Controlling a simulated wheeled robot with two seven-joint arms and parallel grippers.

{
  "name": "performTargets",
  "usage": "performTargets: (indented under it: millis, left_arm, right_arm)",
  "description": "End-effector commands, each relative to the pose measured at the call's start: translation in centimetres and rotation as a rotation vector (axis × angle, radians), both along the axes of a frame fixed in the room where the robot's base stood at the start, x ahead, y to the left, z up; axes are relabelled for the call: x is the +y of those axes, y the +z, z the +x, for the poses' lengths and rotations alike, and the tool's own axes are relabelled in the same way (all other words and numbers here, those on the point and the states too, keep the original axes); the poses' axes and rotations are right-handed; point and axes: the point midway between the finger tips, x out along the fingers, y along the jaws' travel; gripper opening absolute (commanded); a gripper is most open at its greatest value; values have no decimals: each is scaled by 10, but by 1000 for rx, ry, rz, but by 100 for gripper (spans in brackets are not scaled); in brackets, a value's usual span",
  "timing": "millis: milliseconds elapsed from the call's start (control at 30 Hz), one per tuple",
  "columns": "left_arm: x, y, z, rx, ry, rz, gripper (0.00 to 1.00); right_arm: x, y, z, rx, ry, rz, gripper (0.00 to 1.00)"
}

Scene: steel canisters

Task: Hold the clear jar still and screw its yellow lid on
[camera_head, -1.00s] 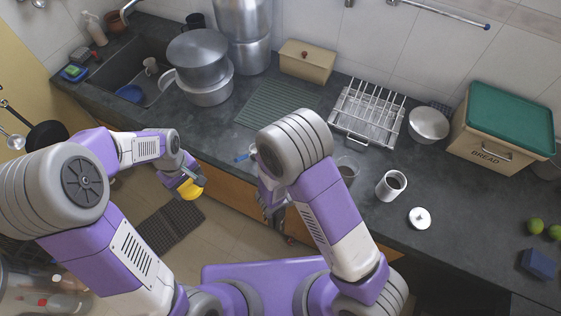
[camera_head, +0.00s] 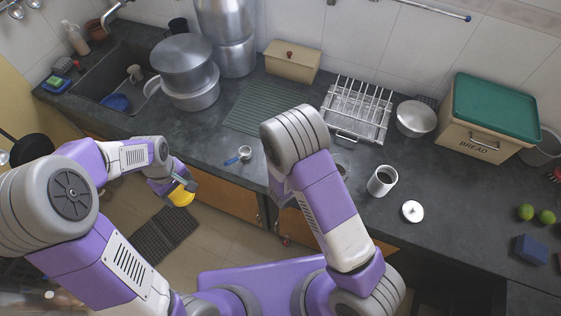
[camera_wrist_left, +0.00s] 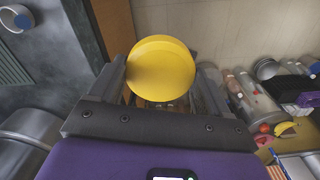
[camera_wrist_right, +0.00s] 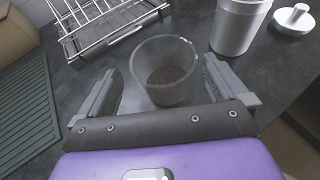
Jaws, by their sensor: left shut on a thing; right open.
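The yellow lid (camera_head: 181,197) is held in my left gripper (camera_head: 184,188), above the floor in front of the counter. In the left wrist view the lid (camera_wrist_left: 161,69) sits between the shut fingers. The clear jar (camera_wrist_right: 167,73) stands upright and lidless on the counter, with dark brown contents at its bottom. My right gripper (camera_wrist_right: 166,92) is open, with one finger on each side of the jar and visible gaps. In the head view my right arm hides the right gripper and most of the jar (camera_head: 342,168).
A steel canister (camera_head: 382,181) and its lid (camera_head: 412,211) stand right of the jar. A wire rack (camera_head: 356,110) is behind it. A measuring scoop (camera_head: 243,154) lies to the left. A green ribbed mat (camera_head: 258,107) lies farther back.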

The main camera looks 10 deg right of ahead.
Motion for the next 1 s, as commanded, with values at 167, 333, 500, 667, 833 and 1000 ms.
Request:
performTargets:
  millis: [167,333,500,667,833,1000]
  left_arm:
    - [0,0,0,0,0,0,50]
    - [0,-2,0,0,0,0,50]
    - [0,-5,0,0,0,0,50]
    - [0,-6,0,0,0,0,50]
    - [0,-6,0,0,0,0,50]
    - [0,-6,0,0,0,0,50]
  right_arm:
    - [0,0,0,0,0,0,100]
    - [-10,-9,2,3,-3,-2,100]
    - [-30,-24,11,1,-4,-2,100]
    - [-40,-29,17,1,-1,1,100]
    - [-41,-29,18,1,-1,1,100]
    - [-41,-29,18,0,-1,0,100]
